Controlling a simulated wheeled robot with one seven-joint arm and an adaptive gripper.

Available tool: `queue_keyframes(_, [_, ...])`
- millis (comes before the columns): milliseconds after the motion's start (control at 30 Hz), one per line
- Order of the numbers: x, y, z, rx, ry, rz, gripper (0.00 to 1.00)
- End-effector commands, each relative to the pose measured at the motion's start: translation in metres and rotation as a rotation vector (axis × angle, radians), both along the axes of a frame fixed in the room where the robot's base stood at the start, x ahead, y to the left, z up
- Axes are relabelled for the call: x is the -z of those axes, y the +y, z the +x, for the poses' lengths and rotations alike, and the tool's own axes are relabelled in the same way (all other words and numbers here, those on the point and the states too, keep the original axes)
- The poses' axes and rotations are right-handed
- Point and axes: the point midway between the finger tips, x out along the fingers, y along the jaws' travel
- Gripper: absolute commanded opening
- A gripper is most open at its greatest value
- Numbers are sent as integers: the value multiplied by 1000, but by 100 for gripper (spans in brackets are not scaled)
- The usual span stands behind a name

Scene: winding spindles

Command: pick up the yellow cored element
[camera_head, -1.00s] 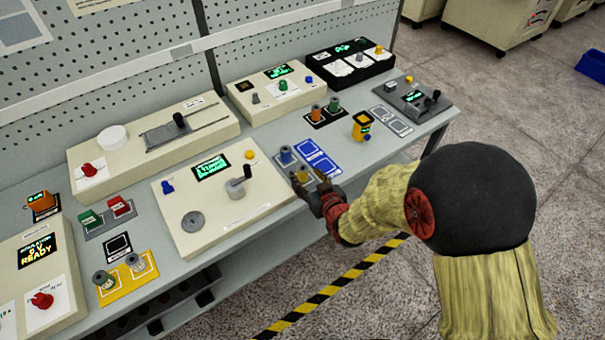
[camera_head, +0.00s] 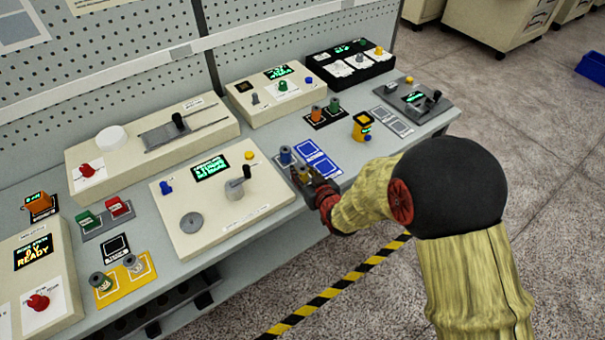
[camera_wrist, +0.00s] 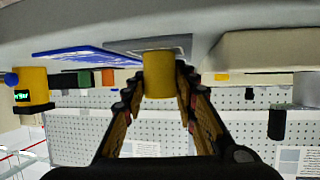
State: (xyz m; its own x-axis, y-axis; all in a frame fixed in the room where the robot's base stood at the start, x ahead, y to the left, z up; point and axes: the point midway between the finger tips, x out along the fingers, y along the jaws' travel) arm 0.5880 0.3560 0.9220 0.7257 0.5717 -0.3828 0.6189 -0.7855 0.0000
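The yellow cored element (camera_wrist: 158,78) is a small yellow cylinder on a grey pad (camera_wrist: 118,45) in the upside-down wrist view. In the head view, my gripper (camera_head: 309,179) is at the front edge of the bench (camera_head: 353,182), and the element (camera_head: 303,173) is mostly hidden by the fingers. A blue spindle (camera_head: 286,155) stands just behind it.
A blue pad (camera_head: 322,163) lies right of my gripper, with a yellow and black device (camera_head: 361,126) beyond. A cream panel with a crank (camera_head: 206,216) is close on the left. Orange (camera_head: 316,113) and green (camera_head: 333,104) spindles stand farther back.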

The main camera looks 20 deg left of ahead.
Motion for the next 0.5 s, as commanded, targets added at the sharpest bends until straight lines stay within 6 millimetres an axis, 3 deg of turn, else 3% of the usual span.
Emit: queue_keyframes(500, [0,0,0,0,0,0,1])
